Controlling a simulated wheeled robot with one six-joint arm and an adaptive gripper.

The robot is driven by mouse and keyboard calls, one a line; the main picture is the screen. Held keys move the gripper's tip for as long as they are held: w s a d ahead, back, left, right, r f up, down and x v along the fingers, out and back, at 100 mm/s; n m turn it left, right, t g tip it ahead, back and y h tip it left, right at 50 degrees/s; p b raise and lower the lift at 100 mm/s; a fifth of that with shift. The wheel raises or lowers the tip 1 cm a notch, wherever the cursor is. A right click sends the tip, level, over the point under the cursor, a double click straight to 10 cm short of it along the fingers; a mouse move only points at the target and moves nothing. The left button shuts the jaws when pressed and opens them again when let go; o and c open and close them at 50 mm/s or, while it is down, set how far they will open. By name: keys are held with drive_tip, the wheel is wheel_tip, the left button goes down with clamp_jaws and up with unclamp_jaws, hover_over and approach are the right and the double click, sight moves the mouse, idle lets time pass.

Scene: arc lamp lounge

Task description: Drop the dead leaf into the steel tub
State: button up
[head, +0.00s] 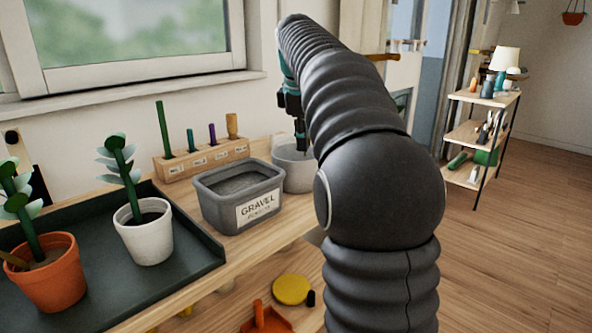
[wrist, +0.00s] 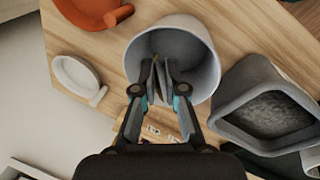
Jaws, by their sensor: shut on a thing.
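The steel tub (head: 296,176), a round light-grey vessel, stands on the wooden bench to the right of the gravel bin. It also shows in the wrist view (wrist: 206,50), open side toward the camera. My gripper (wrist: 157,84) is shut, with its fingertips over the tub's opening. In the head view my gripper (head: 301,142) points down at the tub, partly hidden by my arm. A small brownish sliver of the dead leaf (wrist: 155,58) shows at the fingertips; the fingers hide most of it.
The grey gravel bin (head: 240,198) stands close beside the tub. A wooden rack (head: 202,160) with coloured upright sticks is behind it. A white pot (head: 145,240) and a terracotta pot (head: 50,278) hold plants on a dark tray. A white dish (wrist: 78,80) lies near the tub.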

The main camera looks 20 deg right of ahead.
drive_tip(key=shift+f+b, duration=0.7)
drive_tip(key=shift+f, duration=0.4)
drive_tip(key=o, duration=0.7)
drive_tip(key=shift+o, duration=0.2)
drive_tip(key=v, duration=1.2)
drive_tip(key=shift+w, duration=0.1)
